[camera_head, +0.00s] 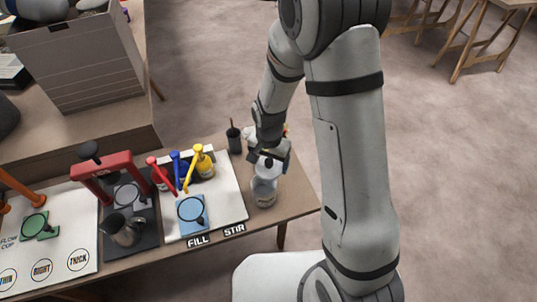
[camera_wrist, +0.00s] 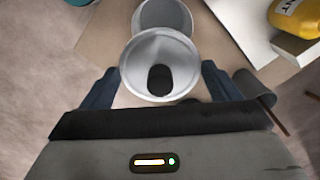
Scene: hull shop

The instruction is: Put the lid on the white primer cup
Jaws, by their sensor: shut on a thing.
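My gripper (camera_head: 270,155) is at the right end of the workbench, shut on the lid (camera_wrist: 160,62), a pale round piece with a dark oval at its middle. The fingers show on either side of it in the wrist view (camera_wrist: 160,88). The lid also shows below the gripper in the head view (camera_head: 268,168). The white primer cup (camera_head: 264,193) stands upright on the bench beneath. In the wrist view its open mouth (camera_wrist: 165,14) shows beyond the lid, partly covered by it. The lid looks offset from the mouth; the gap in height is unclear.
A dark pot (camera_head: 234,140) stands behind the cup. Left are a white board (camera_head: 230,212) with red, blue and yellow-handled containers, a blue pad (camera_head: 193,213), a red frame (camera_head: 101,166) and a metal mug (camera_head: 121,231). The bench's right edge is close.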

